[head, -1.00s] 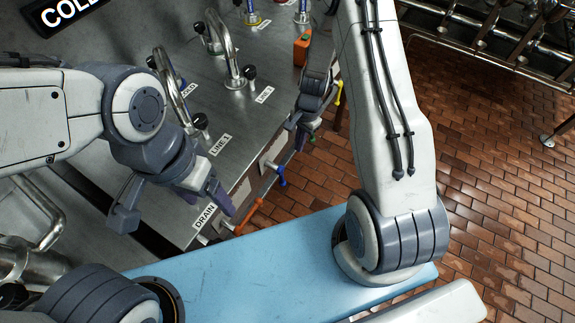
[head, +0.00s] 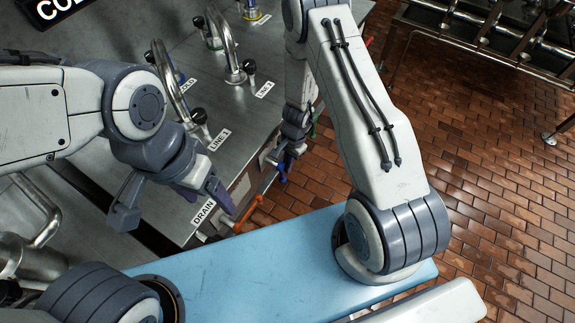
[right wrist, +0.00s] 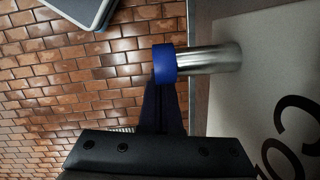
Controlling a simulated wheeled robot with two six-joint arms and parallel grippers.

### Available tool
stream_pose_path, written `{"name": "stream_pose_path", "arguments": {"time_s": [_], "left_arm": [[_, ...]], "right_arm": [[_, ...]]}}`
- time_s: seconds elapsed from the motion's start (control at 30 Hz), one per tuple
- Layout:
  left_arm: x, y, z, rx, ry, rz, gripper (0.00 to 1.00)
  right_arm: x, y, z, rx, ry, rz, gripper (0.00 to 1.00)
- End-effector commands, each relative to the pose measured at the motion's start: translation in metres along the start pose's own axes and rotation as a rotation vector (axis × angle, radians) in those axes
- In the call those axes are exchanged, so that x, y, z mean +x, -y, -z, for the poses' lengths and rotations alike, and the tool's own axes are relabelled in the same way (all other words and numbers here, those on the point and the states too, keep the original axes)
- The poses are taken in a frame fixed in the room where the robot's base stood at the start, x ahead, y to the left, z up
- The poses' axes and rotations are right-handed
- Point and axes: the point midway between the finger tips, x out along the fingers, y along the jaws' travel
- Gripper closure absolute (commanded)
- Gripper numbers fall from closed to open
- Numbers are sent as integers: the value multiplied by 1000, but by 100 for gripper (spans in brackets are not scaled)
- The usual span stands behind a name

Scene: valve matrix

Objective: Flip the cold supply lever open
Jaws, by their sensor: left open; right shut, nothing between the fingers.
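The blue cold supply lever (head: 283,171) sticks out from the front edge of the steel bench in the head view. In the right wrist view its blue end (right wrist: 163,64) sits on a round metal stem, beside a panel with the letters "CO". My right gripper (head: 279,158) is shut and empty right at the lever. Its dark fingers (right wrist: 164,108) reach up to the blue part in the right wrist view; I cannot tell whether they touch. My left gripper (head: 174,212) is open and empty over the bench near the "DRAIN" label.
An orange lever (head: 246,216) is on the same edge, near the drain label (head: 203,212). A green lever (head: 314,127) is further back. Curved pipes (head: 228,50) rise from the bench (head: 187,75).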

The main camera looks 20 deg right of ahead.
Motion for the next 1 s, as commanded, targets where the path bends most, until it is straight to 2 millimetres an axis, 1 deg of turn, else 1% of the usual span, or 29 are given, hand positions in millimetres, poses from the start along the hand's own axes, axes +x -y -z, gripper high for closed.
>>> {"name": "stream_pose_path", "arguments": {"time_s": [0.2,0.4,0.77,0.87,1.0], "left_arm": [[1,0,0,0,0,0,23],[16,1,-1,0,0,0,23],[12,1,-1,0,0,0,23],[7,0,0,0,0,0,23],[-8,-1,0,0,0,0,23]], "right_arm": [[0,0,0,0,0,0,100],[7,4,-9,-4,0,1,100],[4,3,-10,0,5,-2,100],[2,2,-5,2,5,-1,100],[-5,-3,16,11,2,1,100]]}}
